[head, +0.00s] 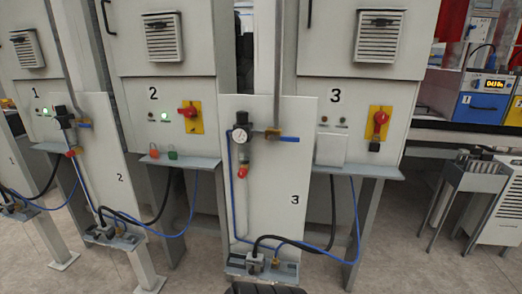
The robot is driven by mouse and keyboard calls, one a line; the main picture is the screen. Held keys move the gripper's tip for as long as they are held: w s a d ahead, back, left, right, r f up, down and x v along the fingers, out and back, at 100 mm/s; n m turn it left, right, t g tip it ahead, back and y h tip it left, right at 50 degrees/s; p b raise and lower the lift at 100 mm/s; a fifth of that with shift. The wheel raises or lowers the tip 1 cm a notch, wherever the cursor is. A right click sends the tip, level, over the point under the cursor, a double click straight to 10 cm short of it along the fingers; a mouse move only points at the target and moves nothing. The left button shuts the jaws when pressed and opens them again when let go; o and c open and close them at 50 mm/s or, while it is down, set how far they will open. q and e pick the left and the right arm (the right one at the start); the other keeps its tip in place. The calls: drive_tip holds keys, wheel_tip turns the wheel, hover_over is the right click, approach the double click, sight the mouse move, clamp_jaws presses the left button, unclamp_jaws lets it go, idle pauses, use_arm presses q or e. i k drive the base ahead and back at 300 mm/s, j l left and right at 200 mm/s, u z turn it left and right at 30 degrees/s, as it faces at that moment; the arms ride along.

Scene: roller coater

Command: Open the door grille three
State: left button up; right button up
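The door grille three (379,37) is a pale louvred vent on the upper front of the cabinet marked 3, right of centre. A small dark latch or handle shows at its top. The grille looks closed and flat against the cabinet door (325,55). Below it are a red rotary switch (380,118) on a yellow plate, with a small black piece under it, and two small unlit lamps. Neither of my grippers is in view.
A ledge (365,173) juts out below cabinet 3. Cabinets 1 and 2 stand left. A metal stand (470,177) is right, with some floor clear before it.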

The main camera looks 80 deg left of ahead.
sight(377, 40)
drive_tip(key=k+l+u, duration=0.1)
drive_tip(key=u, duration=2.85)
